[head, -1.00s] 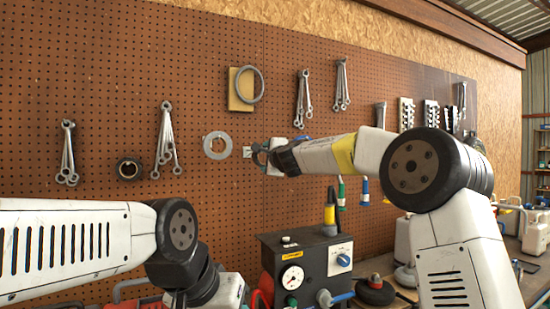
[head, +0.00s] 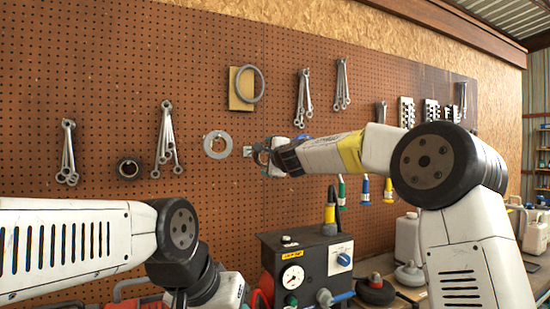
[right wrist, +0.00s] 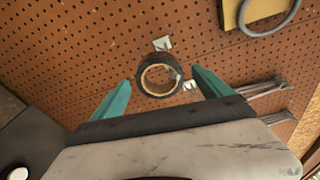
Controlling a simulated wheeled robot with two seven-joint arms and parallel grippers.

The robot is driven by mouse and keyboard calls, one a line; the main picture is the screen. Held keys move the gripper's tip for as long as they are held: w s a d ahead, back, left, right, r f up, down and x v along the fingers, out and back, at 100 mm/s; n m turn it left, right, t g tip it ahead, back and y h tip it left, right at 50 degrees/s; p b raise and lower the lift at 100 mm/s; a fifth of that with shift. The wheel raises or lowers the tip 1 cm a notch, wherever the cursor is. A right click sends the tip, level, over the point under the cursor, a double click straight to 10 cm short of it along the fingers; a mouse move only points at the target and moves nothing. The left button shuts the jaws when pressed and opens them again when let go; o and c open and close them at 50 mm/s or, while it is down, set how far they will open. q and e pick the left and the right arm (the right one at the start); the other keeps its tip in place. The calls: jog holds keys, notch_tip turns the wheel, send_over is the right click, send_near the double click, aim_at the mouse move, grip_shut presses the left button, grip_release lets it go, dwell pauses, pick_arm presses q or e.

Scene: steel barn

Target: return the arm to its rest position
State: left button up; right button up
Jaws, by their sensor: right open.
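My right arm reaches in from the right in the head view. Its gripper (head: 260,154) is in front of the pegboard, just right of a flat grey ring (head: 217,145). In the right wrist view the gripper (right wrist: 160,82) has its two teal fingers spread apart with nothing held. A dark roll (right wrist: 146,86) on the pegboard appears between and beyond them; I see no contact. My left arm (head: 75,245) comes in low at the left and bends down; its gripper is not in view.
The pegboard (head: 215,60) holds wrenches (head: 166,140), a dark roll (head: 129,168) and a hose ring on a board (head: 238,100). Below, a black control box (head: 290,256) with a gauge stands between my arms. White containers (head: 408,238) stand on the bench at right.

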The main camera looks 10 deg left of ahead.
jog(key=s+d+f+n+g, duration=0.1)
jog(key=s+d+f+n, duration=0.2)
jog(key=s, duration=0.4)
jog(key=s+d+f+n+g, duration=0.1)
jog(key=s+d+n, duration=0.25)
jog(key=s, duration=0.35)
jog(key=s+d+f+n+g+h, duration=0.2)
jog(key=s+d+f, duration=0.5)
jog(key=s, duration=0.3)
jog(key=s+d+f+n+g+h, duration=0.2)
jog(key=s+d+f+n+g, duration=0.1)
jog(key=s+d+f, duration=0.5)
jog(key=s+d+f+n+g+h, duration=0.1)
jog(key=s+d+f+n+g, duration=0.1)
jog(key=s+d+f, duration=0.5)
jog(key=s+d+n, duration=0.1)
jog(key=s, duration=0.4)
jog(key=shift+s+d+f+g+h, duration=0.2)
jog(key=shift+d+f+g+h, duration=0.1)
jog(key=shift+d+f+h, duration=0.1)
